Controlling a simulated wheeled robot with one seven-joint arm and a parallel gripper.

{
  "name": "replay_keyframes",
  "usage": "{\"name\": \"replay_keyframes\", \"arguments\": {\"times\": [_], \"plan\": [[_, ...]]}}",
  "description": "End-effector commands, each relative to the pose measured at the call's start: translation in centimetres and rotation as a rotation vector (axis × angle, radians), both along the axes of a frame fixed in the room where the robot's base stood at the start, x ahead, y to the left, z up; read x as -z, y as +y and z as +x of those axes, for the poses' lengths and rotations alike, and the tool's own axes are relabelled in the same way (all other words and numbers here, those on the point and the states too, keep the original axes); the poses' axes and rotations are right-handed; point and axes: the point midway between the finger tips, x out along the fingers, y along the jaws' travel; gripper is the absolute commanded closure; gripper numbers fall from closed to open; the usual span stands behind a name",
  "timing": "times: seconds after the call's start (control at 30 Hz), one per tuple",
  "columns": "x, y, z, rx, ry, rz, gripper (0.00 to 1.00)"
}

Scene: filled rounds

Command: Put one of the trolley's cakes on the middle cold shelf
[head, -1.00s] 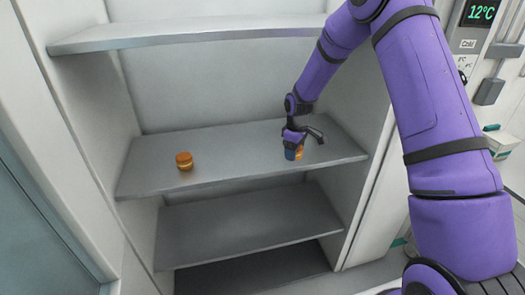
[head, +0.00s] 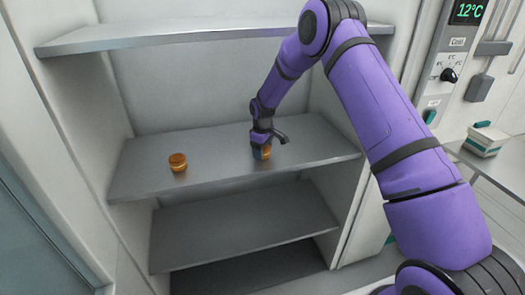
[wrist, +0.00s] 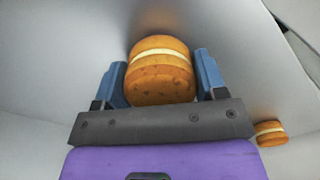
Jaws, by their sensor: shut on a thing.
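My gripper (head: 262,153) is over the middle shelf (head: 220,174) of the cold cabinet, right of its centre. It is shut on a round orange-brown cake (wrist: 160,72) with a pale cream layer. The cake sits between the blue fingers in the wrist view and shows partly in the head view (head: 267,153). I cannot tell whether it touches the shelf. A second, similar cake (head: 178,162) stands on the left part of the same shelf, apart from my gripper. It also shows at the right of the wrist view (wrist: 270,133).
An upper shelf (head: 190,38) hangs above and a lower shelf (head: 240,222) lies below. The cabinet's side walls close in the middle shelf. Free room lies between the two cakes. At the right are a panel reading 12°C (head: 470,11), a knob (head: 449,75) and a white tub (head: 485,141).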

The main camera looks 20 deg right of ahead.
Motion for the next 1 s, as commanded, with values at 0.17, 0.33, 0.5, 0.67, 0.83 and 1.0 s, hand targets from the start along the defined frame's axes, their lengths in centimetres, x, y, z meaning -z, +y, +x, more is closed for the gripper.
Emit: {"name": "replay_keyframes", "arguments": {"times": [0.17, 0.33, 0.5, 0.67, 0.83, 1.0], "plan": [[0.1, 0.0, 0.0, 0.000, -0.002, 0.001, 0.45], [0.3, 0.0, 0.0, 0.000, -0.001, 0.000, 0.45], [0.3, 0.0, 0.0, 0.000, -0.001, 0.000, 0.09], [0.3, 0.0, 0.0, 0.000, -0.001, 0.000, 0.09], [-0.1, 0.0, 0.0, 0.000, -0.002, 0.001, 0.09], [-2.3, 0.0, 0.1, 0.000, -0.004, 0.000, 0.09]]}}
